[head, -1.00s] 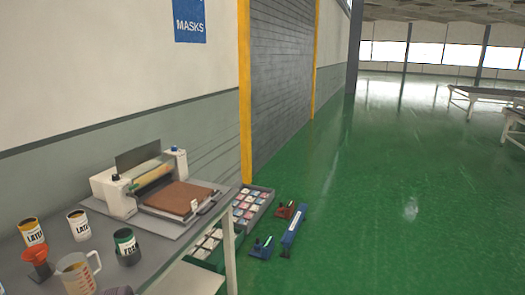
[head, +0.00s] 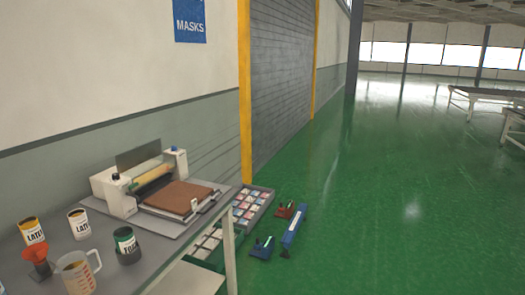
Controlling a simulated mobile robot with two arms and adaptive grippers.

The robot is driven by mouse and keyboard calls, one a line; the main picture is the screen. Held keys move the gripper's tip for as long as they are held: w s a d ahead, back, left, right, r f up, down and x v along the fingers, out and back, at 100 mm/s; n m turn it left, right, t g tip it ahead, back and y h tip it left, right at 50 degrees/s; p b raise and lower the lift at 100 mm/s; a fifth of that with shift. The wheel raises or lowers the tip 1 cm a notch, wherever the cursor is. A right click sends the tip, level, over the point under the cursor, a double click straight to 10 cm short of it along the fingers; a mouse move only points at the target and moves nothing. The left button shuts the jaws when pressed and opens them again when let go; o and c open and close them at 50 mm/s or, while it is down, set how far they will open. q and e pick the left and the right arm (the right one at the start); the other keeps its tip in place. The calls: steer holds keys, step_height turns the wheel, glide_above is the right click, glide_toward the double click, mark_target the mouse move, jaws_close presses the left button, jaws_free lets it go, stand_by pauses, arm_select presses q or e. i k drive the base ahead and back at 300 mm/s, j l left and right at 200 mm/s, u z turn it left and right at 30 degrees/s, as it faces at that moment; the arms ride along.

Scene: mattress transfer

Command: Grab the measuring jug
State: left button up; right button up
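The measuring jug (head: 77,274) is a clear jug with orange markings and a handle on its right side. It stands upright on the grey workbench (head: 178,258) at the lower left of the head view, and the bottom edge of the picture comes close to its base. An orange-red funnel (head: 37,264) stands just left of it, and a dark can with a green band (head: 127,246) stands to its right. Neither my left nor my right gripper is in view.
Two more labelled cans, yellow (head: 32,233) and white (head: 78,224), stand behind the jug. A roller machine with a brown slab (head: 185,197) fills the bench's far part. Sample trays (head: 251,205) and blue and red tools (head: 293,230) lie beyond. Green floor at right is open.

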mark_target(74, 270)
steer(key=u, duration=1.3)
